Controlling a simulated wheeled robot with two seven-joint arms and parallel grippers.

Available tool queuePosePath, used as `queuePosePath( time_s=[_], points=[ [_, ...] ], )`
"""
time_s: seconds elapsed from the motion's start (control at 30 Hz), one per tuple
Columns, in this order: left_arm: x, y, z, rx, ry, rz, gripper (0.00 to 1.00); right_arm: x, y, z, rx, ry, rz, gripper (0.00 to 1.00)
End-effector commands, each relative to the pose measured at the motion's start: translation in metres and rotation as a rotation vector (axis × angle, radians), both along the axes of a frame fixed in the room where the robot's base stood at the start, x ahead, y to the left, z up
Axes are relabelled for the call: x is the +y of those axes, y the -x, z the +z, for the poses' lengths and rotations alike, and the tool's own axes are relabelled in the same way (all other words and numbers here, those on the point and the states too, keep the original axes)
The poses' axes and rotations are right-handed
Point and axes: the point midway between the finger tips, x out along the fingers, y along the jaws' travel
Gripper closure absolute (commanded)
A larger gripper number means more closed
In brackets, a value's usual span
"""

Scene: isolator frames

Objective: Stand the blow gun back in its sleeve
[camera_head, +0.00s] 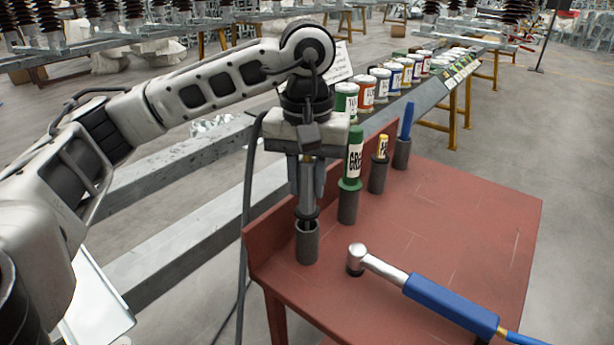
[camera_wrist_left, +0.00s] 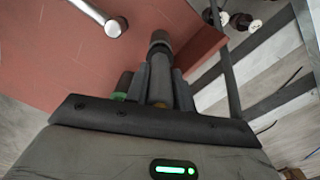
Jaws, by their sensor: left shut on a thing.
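My left gripper (camera_head: 306,192) points down at the left edge of the red table, shut on a slim grey thing with a dark lower end, which I take to be the blow gun (camera_head: 307,205). It stands about upright, in line with the front dark grey sleeve (camera_head: 308,245). Its lower end is at the sleeve's mouth; how deep it sits I cannot tell. In the left wrist view the gripper (camera_wrist_left: 160,85) has its fingers on both sides of the held thing, whose upper part is hidden. My right gripper is not in view.
Behind stand more sleeves, holding a green tube (camera_head: 354,155), a yellow-topped thing (camera_head: 383,147) and a blue rod (camera_head: 407,122). A blue-handled tool with a metal head (camera_head: 450,305) lies on the red table (camera_head: 460,220). Labelled cans (camera_head: 381,85) line a rail behind.

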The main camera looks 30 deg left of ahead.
Motion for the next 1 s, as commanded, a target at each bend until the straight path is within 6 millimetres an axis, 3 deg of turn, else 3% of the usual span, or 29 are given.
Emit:
queuePosePath(
  time_s=[0.4,0.87,0.9,1.0],
  points=[
    [0.000,0.000,-0.022,-0.001,0.001,0.000,0.98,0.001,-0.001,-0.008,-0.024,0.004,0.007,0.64],
    [0.000,0.000,-0.024,-0.001,0.001,0.000,0.98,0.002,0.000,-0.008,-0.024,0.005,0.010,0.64],
    [0.000,0.000,-0.024,-0.001,0.001,0.000,0.73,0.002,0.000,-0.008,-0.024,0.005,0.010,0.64],
    [0.000,0.000,-0.024,-0.001,0.000,0.000,0.50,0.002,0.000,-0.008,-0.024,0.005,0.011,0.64]
  ],
)
